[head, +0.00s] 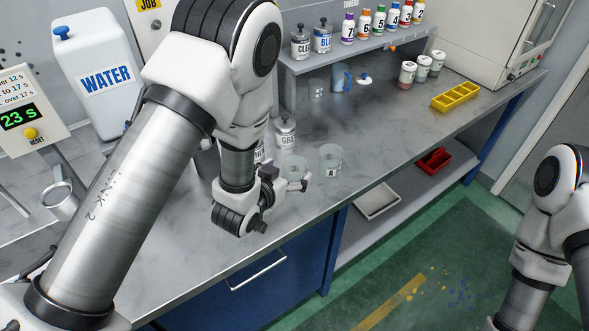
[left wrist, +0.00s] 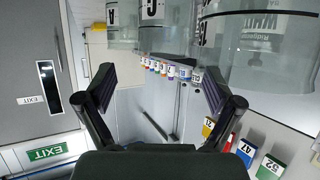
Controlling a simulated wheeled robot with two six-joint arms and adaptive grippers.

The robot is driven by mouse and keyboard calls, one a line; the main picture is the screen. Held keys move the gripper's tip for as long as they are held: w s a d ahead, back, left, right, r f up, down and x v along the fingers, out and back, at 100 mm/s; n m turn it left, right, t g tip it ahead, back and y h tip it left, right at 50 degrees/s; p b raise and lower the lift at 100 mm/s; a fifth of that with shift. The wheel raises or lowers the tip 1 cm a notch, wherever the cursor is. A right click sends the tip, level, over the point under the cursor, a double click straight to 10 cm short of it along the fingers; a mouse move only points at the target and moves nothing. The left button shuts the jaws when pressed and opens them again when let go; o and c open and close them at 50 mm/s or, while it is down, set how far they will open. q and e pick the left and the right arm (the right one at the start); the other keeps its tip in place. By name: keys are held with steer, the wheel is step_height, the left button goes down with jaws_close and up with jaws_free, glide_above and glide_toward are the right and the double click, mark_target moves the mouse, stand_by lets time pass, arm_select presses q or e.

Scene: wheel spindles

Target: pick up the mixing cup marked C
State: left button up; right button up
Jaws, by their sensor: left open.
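The mixing cup marked C (left wrist: 165,28) is clear glass and shows in the left wrist view at the top middle, its letter upside down. In the head view a clear cup with no readable letter (head: 293,167) stands just beyond my left gripper (head: 284,188). The cup marked A (head: 331,160) stands to its right; it also shows at the top left of the left wrist view. Another large clear cup (left wrist: 240,60) fills that view's top right. My left gripper, also in the left wrist view (left wrist: 158,88), is open and empty, low over the counter. My right gripper is out of view.
A shelf (head: 345,53) carries several numbered bottles. A blue mug (head: 341,77), small jars and a yellow tray (head: 455,97) stand further right. The counter's front edge (head: 310,222) is close to my left gripper.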

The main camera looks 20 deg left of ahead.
mark_target(300, 161)
arm_select(q)
steer(key=shift+p+x, duration=0.8)
steer(key=shift+x, duration=0.25)
steer(key=w+f, duration=0.2)
steer(key=w, duration=0.1)
steer(key=shift+w+a, duration=0.1)
steer(key=shift+w, duration=0.05)
steer(key=shift+r, duration=0.15)
steer(key=shift+s+r, duration=0.1)
steer(key=shift+s, duration=0.15)
steer(key=c, duration=0.9)
steer(key=shift+c, duration=1.2)
